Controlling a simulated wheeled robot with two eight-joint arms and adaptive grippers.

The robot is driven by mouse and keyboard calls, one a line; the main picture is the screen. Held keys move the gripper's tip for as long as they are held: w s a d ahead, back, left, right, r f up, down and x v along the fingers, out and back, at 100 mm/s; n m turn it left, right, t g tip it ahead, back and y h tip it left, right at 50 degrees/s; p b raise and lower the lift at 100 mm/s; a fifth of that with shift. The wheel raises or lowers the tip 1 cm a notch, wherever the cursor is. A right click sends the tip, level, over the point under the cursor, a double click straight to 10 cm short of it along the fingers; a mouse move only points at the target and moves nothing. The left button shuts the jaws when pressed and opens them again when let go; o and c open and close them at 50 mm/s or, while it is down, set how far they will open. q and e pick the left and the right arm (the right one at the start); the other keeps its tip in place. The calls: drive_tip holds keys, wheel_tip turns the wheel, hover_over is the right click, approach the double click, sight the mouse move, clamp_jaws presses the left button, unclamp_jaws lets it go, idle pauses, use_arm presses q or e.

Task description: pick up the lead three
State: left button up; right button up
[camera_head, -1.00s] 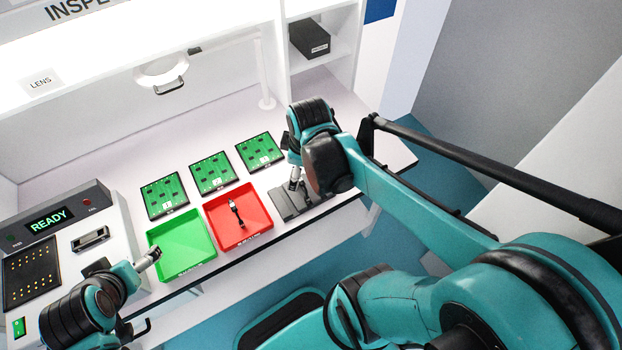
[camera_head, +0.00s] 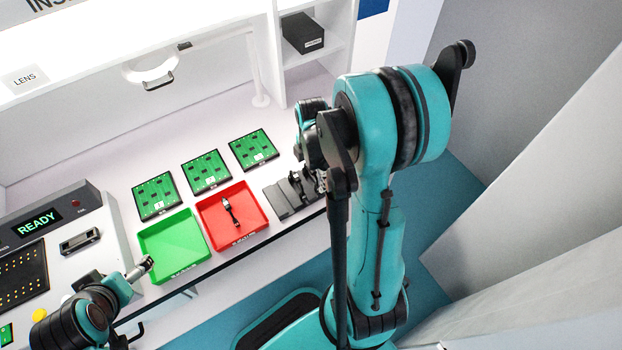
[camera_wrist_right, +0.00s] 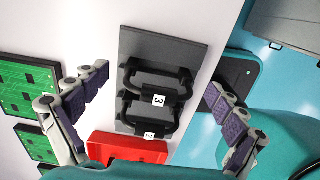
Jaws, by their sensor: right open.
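Lead three, a black cable loop with a white "3" tag (camera_wrist_right: 160,87), lies on a dark grey rack (camera_wrist_right: 165,42) in the right wrist view. Lead two, with a "2" tag (camera_wrist_right: 150,122), lies beside it on the same rack. My right gripper (camera_wrist_right: 157,82) is open and empty, its purple-padded fingers on either side of the rack with lead three between them, apart from it. In the head view the rack (camera_head: 277,203) is at the bench's right, partly hidden by my right arm. My left gripper (camera_head: 146,266) hangs by the green tray; its fingers are too small to judge.
A red tray (camera_head: 255,226) holding one black lead (camera_head: 231,212) is left of the rack, with a green empty tray (camera_head: 175,246) beyond it. Several green boards (camera_head: 206,172) lie behind. A tester reading READY (camera_head: 38,222) stands at left. The bench's front edge is close to the rack.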

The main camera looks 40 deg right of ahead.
wheel_tip(320, 180, down, 2)
drive_tip(key=shift+r, duration=0.15)
drive_tip(key=c, duration=1.2)
drive_tip(key=shift+r, duration=0.1)
drive_tip(key=shift+r, duration=0.35)
drive_tip(key=r, duration=0.1)
drive_tip(key=r+p, duration=0.2)
drive_tip(key=r, duration=0.1)
drive_tip(key=shift+s+d, duration=0.1)
drive_tip(key=shift+s, duration=0.25)
drive_tip(key=shift+s+d+r+p, duration=0.3)
drive_tip(key=shift+s+r+p, duration=0.85)
drive_tip(key=shift+s+r, duration=0.5)
drive_tip(key=shift+s+d+r+p, duration=0.25)
drive_tip(key=shift+s+r+p, duration=1)
drive_tip(key=shift+s, duration=0.7)
drive_tip(key=shift+s+d+r+p, duration=0.3)
drive_tip(key=shift+s+r+p, duration=0.7)
drive_tip(key=shift+s+r, duration=0.75)
drive_tip(key=shift+f, duration=0.15)
